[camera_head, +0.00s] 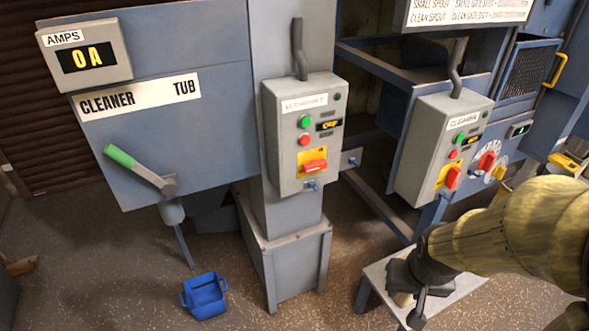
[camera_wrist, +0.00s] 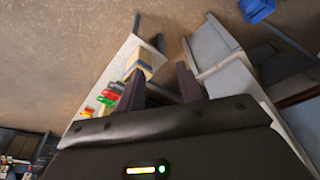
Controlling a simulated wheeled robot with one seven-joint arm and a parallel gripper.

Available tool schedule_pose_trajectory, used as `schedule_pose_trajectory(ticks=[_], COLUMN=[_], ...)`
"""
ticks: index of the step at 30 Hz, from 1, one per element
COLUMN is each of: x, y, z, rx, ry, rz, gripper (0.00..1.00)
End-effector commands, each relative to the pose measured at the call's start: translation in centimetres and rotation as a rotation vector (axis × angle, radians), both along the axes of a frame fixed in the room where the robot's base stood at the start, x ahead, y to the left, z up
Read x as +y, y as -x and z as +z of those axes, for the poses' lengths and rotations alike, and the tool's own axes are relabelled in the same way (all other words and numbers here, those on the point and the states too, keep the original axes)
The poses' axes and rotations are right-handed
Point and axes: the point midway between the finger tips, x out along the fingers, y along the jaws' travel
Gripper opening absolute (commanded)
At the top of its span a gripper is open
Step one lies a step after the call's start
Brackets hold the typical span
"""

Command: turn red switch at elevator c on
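A grey control box (camera_head: 303,150) on the middle post has a label I cannot read clearly, a green button, a red button and a red switch (camera_head: 313,166) lying level on a yellow plate. A second grey box labelled CLEANER (camera_head: 445,150) stands to its right, with a red switch (camera_head: 453,178) standing near upright. I cannot tell from the labels which one is elevator C. My gripper (camera_head: 417,308) is low at the lower right, well below and apart from both boxes. The wrist view shows its two dark fingers (camera_wrist: 160,88) apart with nothing held.
A blue bucket (camera_head: 205,296) is on the floor, also in the wrist view (camera_wrist: 258,10). A low light-topped table (camera_head: 380,272) stands by my gripper; several coloured items (camera_wrist: 110,97) show there. A green-handled lever (camera_head: 135,166) juts out at left. Another red switch (camera_head: 487,161) is further right.

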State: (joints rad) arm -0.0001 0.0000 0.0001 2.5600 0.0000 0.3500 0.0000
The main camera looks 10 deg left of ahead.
Motion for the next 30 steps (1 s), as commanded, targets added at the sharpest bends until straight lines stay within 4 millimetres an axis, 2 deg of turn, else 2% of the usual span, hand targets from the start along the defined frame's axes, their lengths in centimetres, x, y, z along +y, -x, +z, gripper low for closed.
schedule_pose_trajectory(ticks=[12, 13, 17, 21, 26, 30], x=[0.0, 0.0, 0.0, 0.2, 1.1, 3.1], y=[0.0, 0.0, -0.5, -2.9, -8.2, -13.0], z=[0.0, 0.0, -0.2, -1.1, -3.0, -4.3], rx=[0.0, 0.0, -0.012, -0.078, -0.237, -0.416], ry=[0.0, 0.0, 0.004, 0.023, 0.038, 0.009], rz=[0.0, 0.0, 0.008, 0.062, 0.196, 0.328], gripper=[0.36, 0.38, 0.64, 0.91, 0.91, 0.91])
